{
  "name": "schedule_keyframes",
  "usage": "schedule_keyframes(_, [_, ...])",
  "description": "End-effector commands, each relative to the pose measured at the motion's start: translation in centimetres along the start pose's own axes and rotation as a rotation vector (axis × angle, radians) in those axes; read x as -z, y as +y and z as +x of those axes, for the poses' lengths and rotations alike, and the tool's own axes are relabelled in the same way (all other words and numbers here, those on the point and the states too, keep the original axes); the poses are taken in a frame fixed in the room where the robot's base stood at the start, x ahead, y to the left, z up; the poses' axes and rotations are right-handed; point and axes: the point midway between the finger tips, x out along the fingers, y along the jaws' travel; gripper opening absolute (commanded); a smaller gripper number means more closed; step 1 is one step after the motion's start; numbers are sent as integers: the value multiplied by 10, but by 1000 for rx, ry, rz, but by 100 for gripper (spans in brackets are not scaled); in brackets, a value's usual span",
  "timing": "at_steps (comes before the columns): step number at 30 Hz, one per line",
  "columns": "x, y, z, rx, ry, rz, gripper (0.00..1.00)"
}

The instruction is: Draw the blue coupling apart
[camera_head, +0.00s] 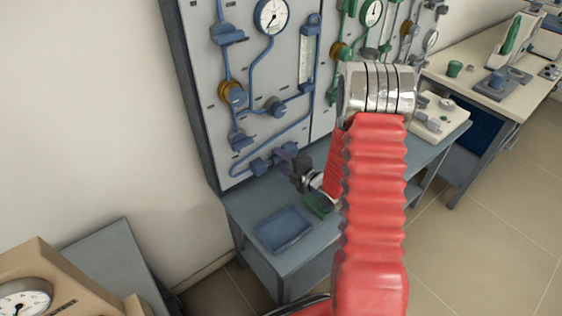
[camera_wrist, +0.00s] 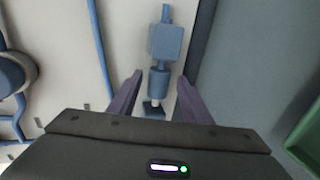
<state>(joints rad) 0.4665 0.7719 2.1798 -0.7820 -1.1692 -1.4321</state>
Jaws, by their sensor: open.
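The blue coupling (camera_wrist: 158,84) sits low on the blue pipework of the panel. In the wrist view it runs down from a square blue block (camera_wrist: 167,41), with a pale band and a darker blue piece (camera_wrist: 153,110) at its near end. My gripper (camera_wrist: 160,79) is open, with one finger on each side of the coupling and visible gaps between. In the head view my gripper (camera_head: 284,157) is at the panel's lower part, and it hides much of the coupling there.
A grey-blue bench (camera_head: 268,269) stands below the panel, with a blue tray (camera_head: 285,230) on it. A green object (camera_head: 319,204) lies beside the tray, partly behind my arm.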

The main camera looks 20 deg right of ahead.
Motion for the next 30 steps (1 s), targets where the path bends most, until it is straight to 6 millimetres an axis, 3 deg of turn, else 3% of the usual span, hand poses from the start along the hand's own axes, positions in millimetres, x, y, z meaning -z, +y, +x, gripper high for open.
schedule_keyframes(8, [0, 0, -16, 0, -1, 1, 44])
schedule_keyframes(24, [0, -1, -104, 1, -1, 0, 44])
schedule_keyframes(30, [0, -1, -128, 0, 0, 0, 44])
